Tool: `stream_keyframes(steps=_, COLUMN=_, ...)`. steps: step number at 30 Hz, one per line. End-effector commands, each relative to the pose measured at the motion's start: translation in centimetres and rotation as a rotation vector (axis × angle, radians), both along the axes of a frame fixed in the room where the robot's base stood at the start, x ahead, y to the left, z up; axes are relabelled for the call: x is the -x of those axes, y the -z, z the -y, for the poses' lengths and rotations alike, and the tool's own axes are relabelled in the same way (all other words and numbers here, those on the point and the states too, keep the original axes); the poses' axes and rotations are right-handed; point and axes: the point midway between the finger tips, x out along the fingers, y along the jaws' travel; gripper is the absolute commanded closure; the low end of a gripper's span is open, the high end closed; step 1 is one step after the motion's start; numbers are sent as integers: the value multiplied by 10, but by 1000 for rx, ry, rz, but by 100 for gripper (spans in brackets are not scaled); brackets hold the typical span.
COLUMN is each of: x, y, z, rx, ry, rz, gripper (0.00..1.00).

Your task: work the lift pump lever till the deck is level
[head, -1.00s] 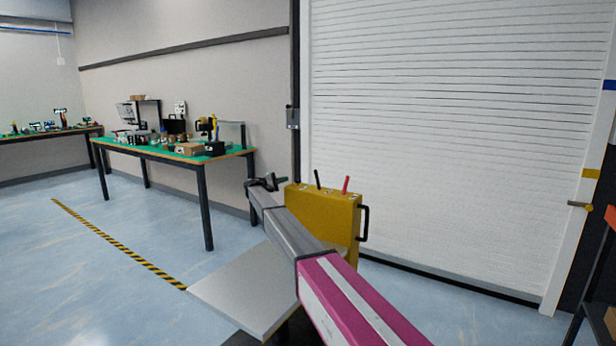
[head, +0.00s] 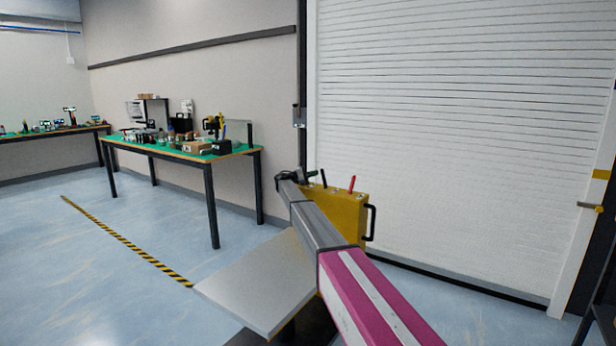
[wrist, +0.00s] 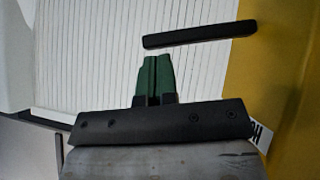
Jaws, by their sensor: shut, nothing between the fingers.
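The yellow pump box (head: 345,210) stands at the middle of the head view, partly behind my arm. A black lever (head: 323,178) and a red lever (head: 351,184) rise from its top. The flat grey deck (head: 255,285) lies left of my arm; its tilt is hard to judge. My gripper (head: 312,173) is by the black lever at the box's top left. In the wrist view its green fingers (wrist: 154,76) are shut and empty. A black bar (wrist: 200,35), seemingly the black lever, lies just beyond the fingertips, apart in the picture. The yellow box (wrist: 285,100) fills the right side.
A black handle (head: 371,222) sticks out of the box's right side. A white roller door (head: 450,130) stands behind it. A green-topped bench (head: 165,148) with several items is at the left. Floor around the striped tape (head: 125,240) is clear.

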Motion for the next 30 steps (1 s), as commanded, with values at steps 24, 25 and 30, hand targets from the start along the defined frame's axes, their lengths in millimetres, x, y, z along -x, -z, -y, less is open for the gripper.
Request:
stream_keyframes(steps=24, x=6, y=-4, z=8, rx=-43, ry=0, rz=33, gripper=100)
stream_keyframes(steps=25, x=6, y=-5, z=8, rx=-46, ry=0, rz=36, gripper=100)
stream_keyframes(steps=30, x=8, y=-6, z=10, rx=-66, ry=1, rz=53, gripper=100)
